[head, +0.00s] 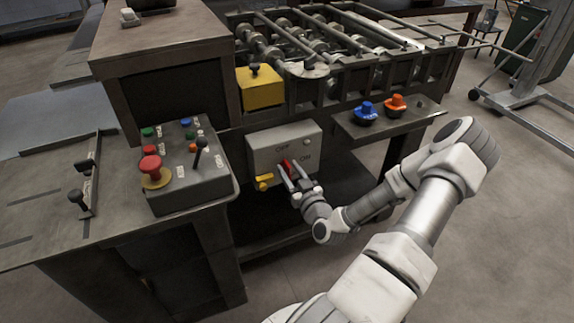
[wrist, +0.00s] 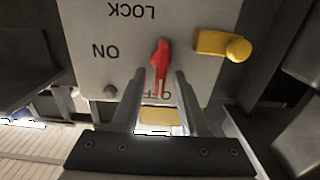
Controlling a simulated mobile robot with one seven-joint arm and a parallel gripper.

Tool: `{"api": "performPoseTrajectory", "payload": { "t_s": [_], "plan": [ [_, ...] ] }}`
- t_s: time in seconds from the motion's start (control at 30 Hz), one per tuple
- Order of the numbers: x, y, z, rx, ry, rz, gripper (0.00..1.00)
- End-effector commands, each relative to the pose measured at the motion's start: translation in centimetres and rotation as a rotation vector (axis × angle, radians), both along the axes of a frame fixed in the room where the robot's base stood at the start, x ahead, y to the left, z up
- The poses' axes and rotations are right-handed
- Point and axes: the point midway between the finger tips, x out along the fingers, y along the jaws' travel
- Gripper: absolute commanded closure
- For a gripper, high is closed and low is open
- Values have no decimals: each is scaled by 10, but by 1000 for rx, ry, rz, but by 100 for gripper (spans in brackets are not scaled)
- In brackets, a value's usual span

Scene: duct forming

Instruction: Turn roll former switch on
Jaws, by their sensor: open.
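The roll former switch is a red rotary handle (head: 286,165) on the front of a grey box (head: 264,143). In the wrist view, which shows the panel upside down, the red handle (wrist: 161,58) has its narrow end toward the OFF label, which is partly covered. The ON label (wrist: 106,52) is at the left and the LOCK label (wrist: 131,11) at the top. My gripper (head: 289,173) is at the box front. Its two fingers (wrist: 160,82) are open, one on each side of the handle's narrow end, with visible gaps in the wrist view.
A yellow knob (head: 264,181) sticks out of the box beside the switch; it also shows in the wrist view (wrist: 222,44). A control console (head: 187,168) with a red button stands at left. A shelf (head: 392,122) with blue and orange knobs is above right of my gripper.

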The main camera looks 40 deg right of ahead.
Motion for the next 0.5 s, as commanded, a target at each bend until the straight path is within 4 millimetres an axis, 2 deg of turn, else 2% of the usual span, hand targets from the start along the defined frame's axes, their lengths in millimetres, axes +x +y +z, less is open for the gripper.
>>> {"api": "performPoseTrajectory", "payload": {
  "t_s": [0.43, 0.5],
  "plan": [
    [-1, 1, 0, 0, 0, -1, 56],
    [-1, 1, 0, 0, 0, -1, 67]
  ]
}}
